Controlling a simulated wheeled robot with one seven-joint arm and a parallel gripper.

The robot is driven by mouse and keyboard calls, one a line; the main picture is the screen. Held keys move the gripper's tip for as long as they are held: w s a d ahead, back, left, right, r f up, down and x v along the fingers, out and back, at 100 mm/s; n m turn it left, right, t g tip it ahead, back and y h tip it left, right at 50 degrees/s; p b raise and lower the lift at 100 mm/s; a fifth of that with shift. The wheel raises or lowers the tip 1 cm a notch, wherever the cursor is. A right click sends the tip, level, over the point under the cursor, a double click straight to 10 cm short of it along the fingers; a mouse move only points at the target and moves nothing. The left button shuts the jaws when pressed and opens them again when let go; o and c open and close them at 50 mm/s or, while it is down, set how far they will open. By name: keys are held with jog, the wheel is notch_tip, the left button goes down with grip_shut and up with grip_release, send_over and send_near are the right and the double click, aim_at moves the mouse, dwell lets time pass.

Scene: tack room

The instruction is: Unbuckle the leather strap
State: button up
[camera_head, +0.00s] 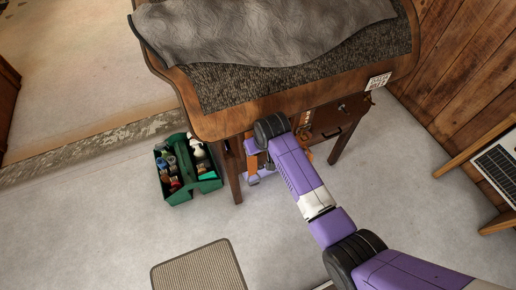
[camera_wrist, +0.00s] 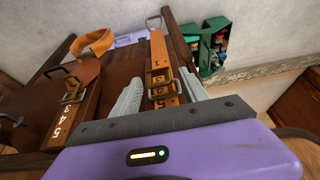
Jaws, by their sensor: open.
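An orange-brown leather strap (camera_wrist: 158,50) with printed numbers runs lengthwise over a brown wooden surface in the wrist view. A metal buckle (camera_wrist: 160,91) lies across its near part, and a metal loop (camera_wrist: 153,20) is at its far end. My gripper (camera_wrist: 160,76) is open, its two pale fingers on either side of the strap near the buckle. I cannot tell whether they touch it. In the head view my arm hides most of this area, and only pieces of orange leather (camera_head: 305,119) show beside it.
Another numbered strap piece (camera_wrist: 68,110) with metal buckles and a curled orange strap end (camera_wrist: 97,44) lie to the left. A green caddy (camera_head: 187,170) with bottles stands on the floor. A mat (camera_head: 198,268) lies in front.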

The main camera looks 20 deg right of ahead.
jog(key=v, duration=0.7)
jog(key=shift+r+b, duration=0.35)
jog(key=shift+s, duration=0.1)
jog(key=s+a+f+t+b, duration=0.15)
jog(key=s+f, duration=0.25)
jog(key=s, duration=0.6)
jog(key=s+a+f+t+b, duration=0.1)
jog(key=s+f+t+b, duration=0.2)
jog(key=s, duration=0.6)
jog(key=s+d+r+t+b, duration=0.2)
jog(key=s+r+t, duration=0.4)
jog(key=s+r, duration=1.1)
jog(key=s, duration=0.2)
jog(key=shift+s+d, duration=0.35)
jog(key=shift+d, duration=0.05)
